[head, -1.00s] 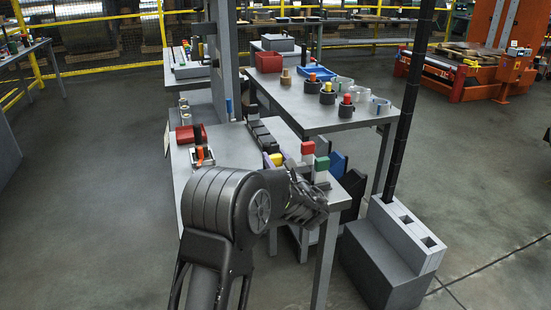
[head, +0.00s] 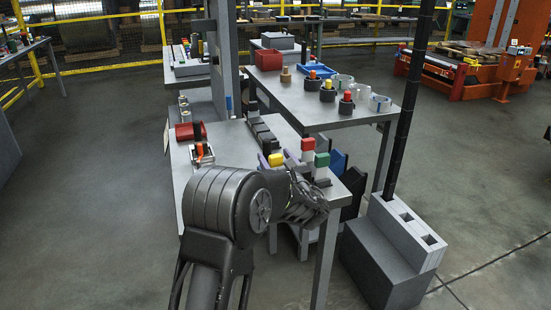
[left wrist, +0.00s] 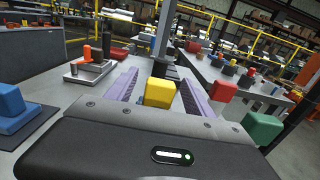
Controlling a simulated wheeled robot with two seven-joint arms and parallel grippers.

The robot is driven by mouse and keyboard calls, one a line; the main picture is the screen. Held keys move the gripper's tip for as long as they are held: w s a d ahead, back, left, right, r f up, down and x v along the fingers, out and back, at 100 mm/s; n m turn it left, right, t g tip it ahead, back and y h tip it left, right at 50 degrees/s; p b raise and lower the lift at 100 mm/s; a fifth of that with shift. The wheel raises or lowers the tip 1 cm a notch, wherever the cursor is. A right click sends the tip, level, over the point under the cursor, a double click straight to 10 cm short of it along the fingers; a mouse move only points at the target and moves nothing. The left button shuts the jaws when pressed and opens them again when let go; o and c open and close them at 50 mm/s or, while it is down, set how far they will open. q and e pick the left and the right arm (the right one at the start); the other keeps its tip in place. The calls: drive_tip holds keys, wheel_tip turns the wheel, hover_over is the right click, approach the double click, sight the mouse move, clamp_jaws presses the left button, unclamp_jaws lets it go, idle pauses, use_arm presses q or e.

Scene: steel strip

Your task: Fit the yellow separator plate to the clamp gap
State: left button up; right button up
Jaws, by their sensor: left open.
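The yellow separator plate shows as a yellow block-like top (head: 276,160) on the near table; its lower part is hidden. My left gripper (left wrist: 158,80) is open, with its two purple fingers spread on either side of the yellow top (left wrist: 160,92) in the left wrist view. I cannot tell whether either finger touches it. A small metal fixture with orange and black parts (head: 203,153) stands on the left of the table and also in the wrist view (left wrist: 90,66); I cannot tell whether it holds the clamp gap. My right gripper is not in view.
Red (head: 308,146) and green (head: 322,161) topped pieces stand right of the yellow one. A blue piece (left wrist: 12,105) is at the wrist view's left. A grey post (head: 228,60) rises behind. The table's middle (head: 228,150) is mostly clear.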

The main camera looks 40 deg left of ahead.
use_arm(q)
drive_tip(key=shift+b+v, duration=0.5)
drive_tip(key=shift+v, duration=3.4)
drive_tip(key=shift+d, duration=0.1)
